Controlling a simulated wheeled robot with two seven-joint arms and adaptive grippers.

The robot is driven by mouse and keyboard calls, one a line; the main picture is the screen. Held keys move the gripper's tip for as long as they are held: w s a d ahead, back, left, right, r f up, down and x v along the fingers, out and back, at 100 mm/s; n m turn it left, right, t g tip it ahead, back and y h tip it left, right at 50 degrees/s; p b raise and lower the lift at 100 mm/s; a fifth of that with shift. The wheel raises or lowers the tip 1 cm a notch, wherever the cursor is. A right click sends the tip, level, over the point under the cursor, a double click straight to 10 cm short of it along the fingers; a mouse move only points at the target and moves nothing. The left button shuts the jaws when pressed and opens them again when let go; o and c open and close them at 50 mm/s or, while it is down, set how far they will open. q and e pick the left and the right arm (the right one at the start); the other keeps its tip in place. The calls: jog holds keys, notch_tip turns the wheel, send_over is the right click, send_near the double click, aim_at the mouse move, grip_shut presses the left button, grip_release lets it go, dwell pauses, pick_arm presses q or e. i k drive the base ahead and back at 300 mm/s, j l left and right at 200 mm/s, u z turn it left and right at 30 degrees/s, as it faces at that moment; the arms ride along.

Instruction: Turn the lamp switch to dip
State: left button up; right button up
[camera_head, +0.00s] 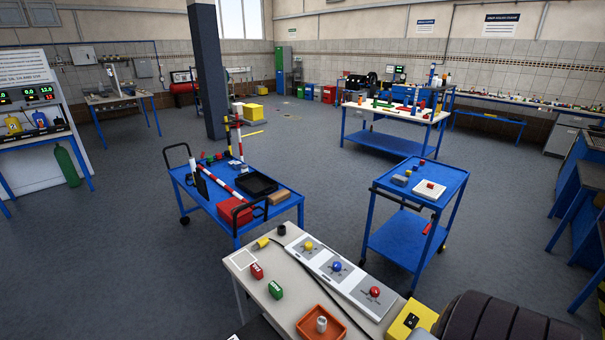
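A pale panel (322,270) with three coloured knobs lies along the far right edge of the near table (285,313). The knobs are yellow (308,245), blue (337,266) and red (375,292). The labels beside them are too small to read, so I cannot tell which control is the lamp switch or how it is set. Neither of my grippers is in view.
An orange tray (318,334) with a pale cylinder (322,324), a red block (257,271) and a green block (276,290) lie on the near table. A large black ribbed object (500,322) fills the bottom right. Blue carts (400,238) stand behind.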

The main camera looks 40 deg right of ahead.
aim_at(374, 292)
jog(key=z, duration=1.7)
